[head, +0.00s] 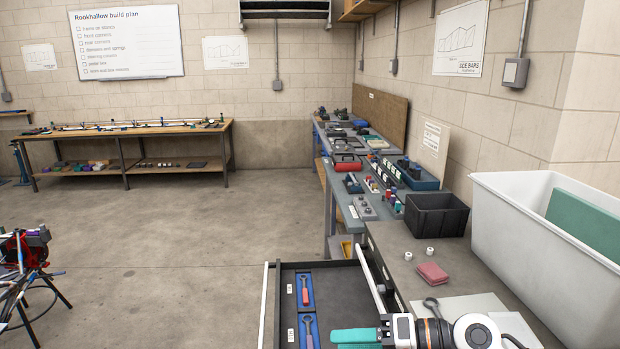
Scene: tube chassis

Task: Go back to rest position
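My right gripper (357,343) shows at the bottom edge, with teal fingers pointing left over an open drawer (272,300). The bottom edge cuts the fingers off, so I cannot tell whether they are apart or closed, and I see nothing held in them. In the drawer, a red-handled tool (305,291) lies in a blue inset. A second tool (309,335) with a purplish handle lies in another blue inset, left of the gripper. My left gripper is not in view.
The grey worktop (395,250) on the right bears a black bin (436,216), a red cloth (432,272), small white pieces and a large white tub (500,215). A tube chassis on a stand (30,260) is at the left. The floor between (170,270) is clear.

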